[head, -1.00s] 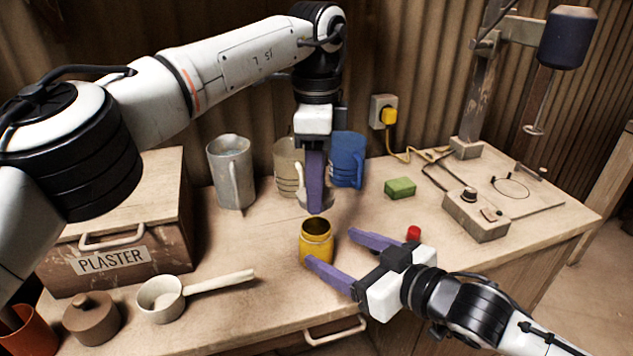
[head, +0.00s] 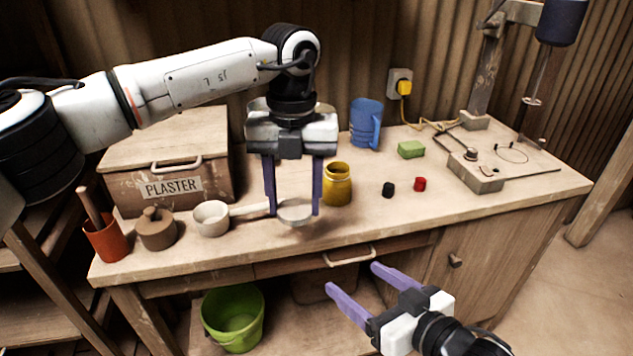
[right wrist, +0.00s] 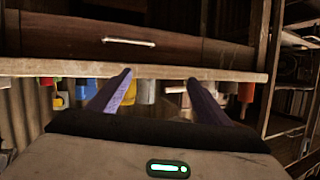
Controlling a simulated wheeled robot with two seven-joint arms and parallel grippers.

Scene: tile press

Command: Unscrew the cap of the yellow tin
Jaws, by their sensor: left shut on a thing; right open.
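The yellow tin (head: 338,184) stands upright on the bench, its round mouth open and uncovered. My left gripper (head: 294,206) points down, left of the tin and nearer the bench's front edge. It is shut on a pale round cap (head: 295,213), held between the purple fingers, apart from the tin. I cannot tell whether the cap touches the bench. My right gripper (head: 354,277) is open and empty, in front of the bench's front edge. Its spread fingers show in the right wrist view (right wrist: 158,82).
A ladle (head: 212,219), a brown lidded pot (head: 156,230) and an orange cup (head: 107,240) line the left front. The plaster box (head: 165,188) stands behind. A blue jug (head: 367,125), green block (head: 411,149), black piece (head: 388,190) and red piece (head: 420,184) are to the right.

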